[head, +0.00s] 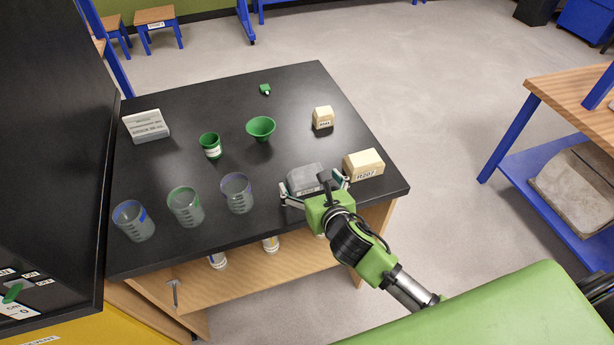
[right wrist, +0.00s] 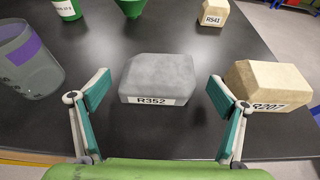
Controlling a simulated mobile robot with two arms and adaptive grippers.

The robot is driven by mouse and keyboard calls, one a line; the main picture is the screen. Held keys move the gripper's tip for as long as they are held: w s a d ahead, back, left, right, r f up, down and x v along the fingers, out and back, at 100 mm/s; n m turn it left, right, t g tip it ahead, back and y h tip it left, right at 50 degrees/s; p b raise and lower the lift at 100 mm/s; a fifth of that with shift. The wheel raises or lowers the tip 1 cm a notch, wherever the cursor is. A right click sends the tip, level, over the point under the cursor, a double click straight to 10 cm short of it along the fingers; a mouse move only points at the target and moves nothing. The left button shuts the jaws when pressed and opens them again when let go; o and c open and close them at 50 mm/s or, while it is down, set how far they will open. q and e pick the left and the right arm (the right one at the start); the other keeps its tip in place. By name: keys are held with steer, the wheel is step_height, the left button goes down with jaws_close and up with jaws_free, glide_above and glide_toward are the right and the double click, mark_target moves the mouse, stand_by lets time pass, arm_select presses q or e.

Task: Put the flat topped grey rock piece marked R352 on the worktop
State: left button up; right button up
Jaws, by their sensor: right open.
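The grey rock piece marked R352 (right wrist: 158,76) has a flat top and a white label on its front. It rests on the black worktop (head: 285,85), near its front right edge; it also shows in the head view (head: 304,178). My right gripper (right wrist: 154,92) is open, with one finger on each side of the rock, and it also shows in the head view (head: 316,188). The fingers look apart from the rock in the right wrist view. My left gripper is not in view.
A cream block marked R207 (head: 364,165) stands close to the right finger. A smaller cream block (head: 323,118) is farther back. Several clear beakers (head: 237,194) stand left of the rock. A green funnel (head: 261,128) and green cup (head: 210,145) stand behind.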

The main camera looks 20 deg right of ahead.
steer(key=shift+x, duration=1.4)
steer(key=shift+c, duration=0.3)
steer(key=c, duration=1.7)
steer(key=shift+r, duration=0.15)
steer(key=shift+c, duration=0.6)
steer(key=shift+r, duration=0.1)
